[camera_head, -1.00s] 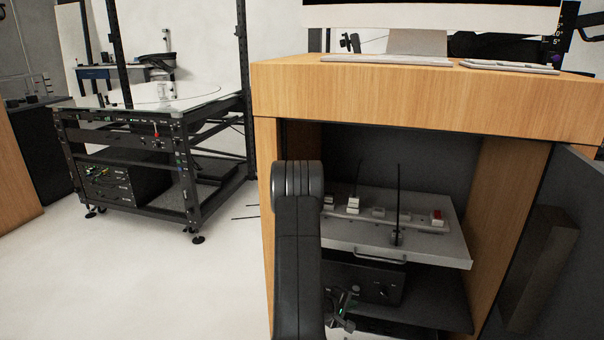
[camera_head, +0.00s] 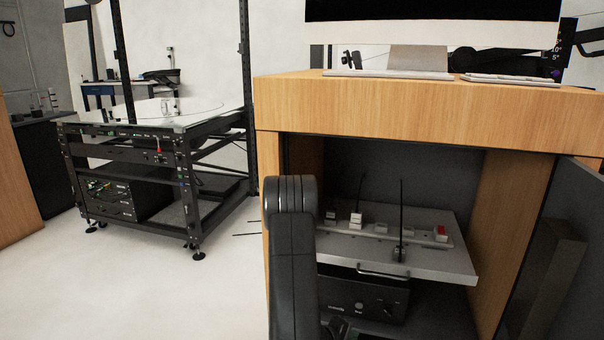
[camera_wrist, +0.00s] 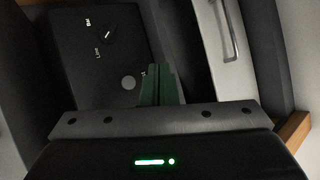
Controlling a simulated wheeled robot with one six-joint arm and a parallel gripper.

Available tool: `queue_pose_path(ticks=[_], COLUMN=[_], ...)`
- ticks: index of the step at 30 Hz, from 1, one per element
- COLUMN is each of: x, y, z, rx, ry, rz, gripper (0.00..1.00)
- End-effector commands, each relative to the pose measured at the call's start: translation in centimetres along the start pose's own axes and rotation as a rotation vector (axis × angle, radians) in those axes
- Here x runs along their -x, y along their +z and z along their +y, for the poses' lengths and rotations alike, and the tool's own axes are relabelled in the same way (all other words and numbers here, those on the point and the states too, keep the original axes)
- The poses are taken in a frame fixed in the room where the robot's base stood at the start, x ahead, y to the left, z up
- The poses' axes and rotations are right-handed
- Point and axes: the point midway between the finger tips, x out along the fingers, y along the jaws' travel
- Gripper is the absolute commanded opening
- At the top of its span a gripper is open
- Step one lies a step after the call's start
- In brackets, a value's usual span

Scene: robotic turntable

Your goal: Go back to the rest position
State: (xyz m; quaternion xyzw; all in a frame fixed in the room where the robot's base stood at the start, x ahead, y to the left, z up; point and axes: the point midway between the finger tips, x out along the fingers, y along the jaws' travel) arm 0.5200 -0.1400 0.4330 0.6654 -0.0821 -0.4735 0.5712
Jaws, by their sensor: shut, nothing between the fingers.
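My gripper shows in the wrist view, its green fingers (camera_wrist: 156,86) pressed together with nothing between them. In that view the fingertips overlap the front of a black box (camera_wrist: 100,55) with a knob and a round button; I cannot tell whether they touch it. In the head view my own dark arm stands in front of the wooden cabinet, left of centre. The gripper is mostly hidden behind the arm and cut off at the bottom edge of the head view.
The wooden cabinet (camera_head: 430,108) is open, with a pulled-out grey tray (camera_head: 440,262) of switches and upright antennas above the black box. Its door (camera_head: 575,235) stands open at right. A black rack with a turntable (camera_head: 130,160) stands left. Pale floor between is clear.

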Motion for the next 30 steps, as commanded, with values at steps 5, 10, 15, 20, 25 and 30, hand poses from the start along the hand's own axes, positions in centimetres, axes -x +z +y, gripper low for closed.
queue_pose_path(ticks=[5,10,15,20,25,30], x=[-1.0,-2.8,-3.1,-3.3,-3.4,-3.0], y=[-0.7,-2.0,-2.5,-2.6,-2.6,-2.1], z=[0.7,2.1,2.9,3.0,3.0,2.2], rx=[-0.002,-0.004,0.002,0.002,0.002,-0.003], ry=[0.0,0.001,-0.002,-0.002,-0.002,0.002], rz=[0.0,-0.001,-0.001,-0.001,-0.001,0.0], gripper=[0.0,0.0,0.0,0.0,0.0,0.0])
